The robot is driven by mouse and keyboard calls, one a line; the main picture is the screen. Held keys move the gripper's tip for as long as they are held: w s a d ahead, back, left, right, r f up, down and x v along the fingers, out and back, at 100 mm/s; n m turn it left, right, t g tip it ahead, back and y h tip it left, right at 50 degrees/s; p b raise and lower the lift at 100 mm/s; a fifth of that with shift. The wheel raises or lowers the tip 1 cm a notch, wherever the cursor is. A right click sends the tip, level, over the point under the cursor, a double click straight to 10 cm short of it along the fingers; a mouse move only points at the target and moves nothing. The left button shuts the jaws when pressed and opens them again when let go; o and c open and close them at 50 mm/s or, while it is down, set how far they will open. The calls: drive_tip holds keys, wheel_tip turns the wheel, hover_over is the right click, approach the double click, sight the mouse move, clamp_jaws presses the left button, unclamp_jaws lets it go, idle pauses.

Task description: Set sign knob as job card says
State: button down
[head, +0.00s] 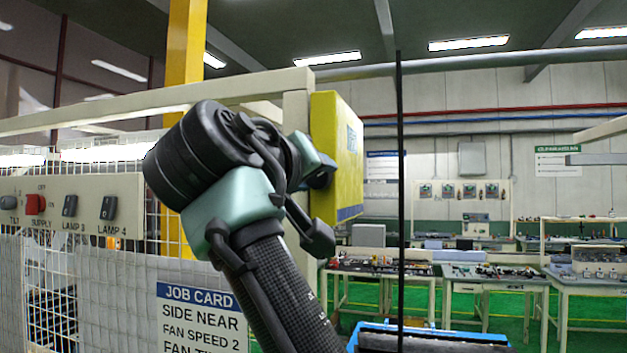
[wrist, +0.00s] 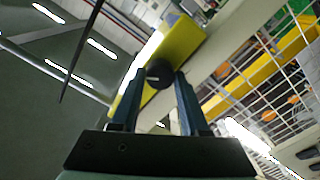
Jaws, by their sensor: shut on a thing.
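A yellow sign box (head: 347,155) is mounted on a cream post in the head view. It also shows in the wrist view (wrist: 180,42). A dark round knob (wrist: 159,73) with a light mark sits on the box's face. My gripper (head: 322,172) is at the box's near side, and its two blue fingers (wrist: 160,82) are closed on the knob from both sides. In the head view my wrist hides the knob. The job card (head: 200,310) reads SIDE NEAR, FAN SPEED 2, then a cut-off line starting FAN; the frame edge hides the rest.
A cream switch panel (head: 90,185) at the left carries a red supply switch (head: 36,204) and black rockers marked LAMP 3 and LAMP 4. A white wire mesh stands behind it. A cream rail (head: 160,108) runs to the post. Workbenches (head: 490,275) stand far off at right.

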drive_tip(key=n, duration=1.1)
drive_tip(key=shift+a+f, duration=0.1)
drive_tip(key=shift+f, duration=0.05)
drive_tip(key=shift+n, duration=0.3)
drive_tip(key=shift+c, duration=2.2)
unclamp_jaws()
drive_tip(key=b+v, duration=0.7)
drive_tip(key=v, duration=0.6)
